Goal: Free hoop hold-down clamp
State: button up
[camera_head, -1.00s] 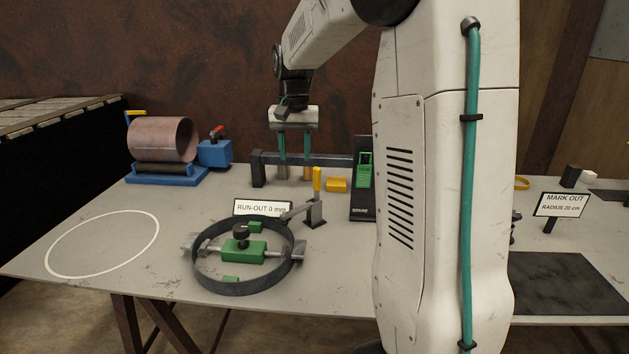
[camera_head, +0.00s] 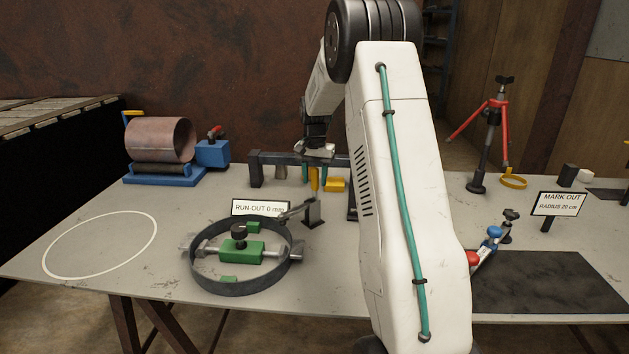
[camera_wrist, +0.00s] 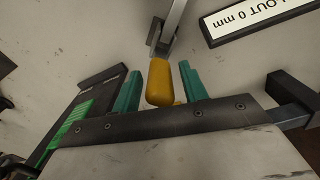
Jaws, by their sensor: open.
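The hold-down clamp (camera_head: 314,213) stands on the table just behind and right of the dark steel hoop (camera_head: 240,289). Its grey arm (camera_head: 294,211) reaches left to the hoop's rim, and its yellow handle (camera_head: 314,181) stands upright. My gripper (camera_head: 314,172) is open at the handle, pointing down, with teal fingers either side of it. In the wrist view, the yellow handle (camera_wrist: 159,82) lies between the teal fingers of my gripper (camera_wrist: 160,75), with gaps on both sides. The hoop surrounds a green centre block (camera_head: 238,252) on a crossbar.
A run-out sign (camera_head: 260,207) stands behind the hoop, close to the clamp. A dark rail (camera_head: 255,170) and a yellow block (camera_head: 334,184) are behind my gripper. A copper drum (camera_head: 160,140) on blue rollers sits back left. The table around the white circle (camera_head: 100,245) is clear.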

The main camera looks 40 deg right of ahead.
jog(key=shift+f, duration=0.65)
